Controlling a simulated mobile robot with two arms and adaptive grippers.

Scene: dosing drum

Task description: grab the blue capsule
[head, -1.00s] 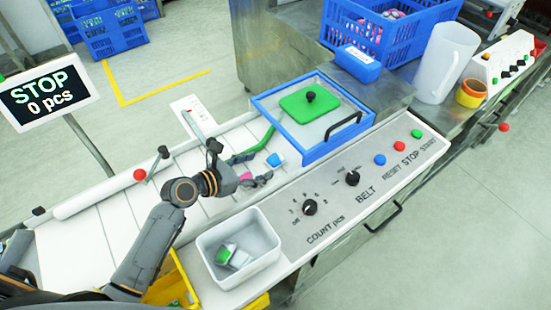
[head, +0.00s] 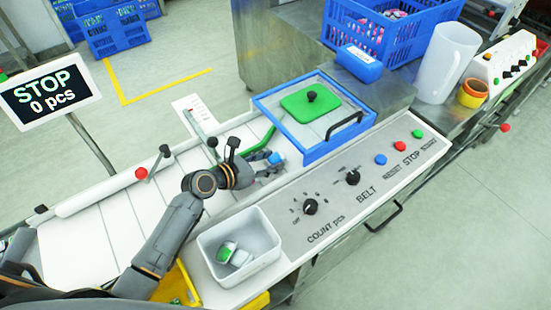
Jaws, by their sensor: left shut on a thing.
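The blue capsule (head: 277,159) is on the belt end beside the blue-framed hatch. My left gripper (head: 272,164) reaches it from the left and is shut on it, with the fingers covering part of the capsule. A pink piece (head: 256,182) shows just below the gripper, mostly hidden by it. My right gripper is not in view.
A white bin (head: 240,250) with green-and-white capsules stands in front of my left arm. The blue-framed hatch (head: 313,154) with a green lid (head: 311,101) is close to the right. The control panel (head: 350,185) with knobs and buttons runs along the front.

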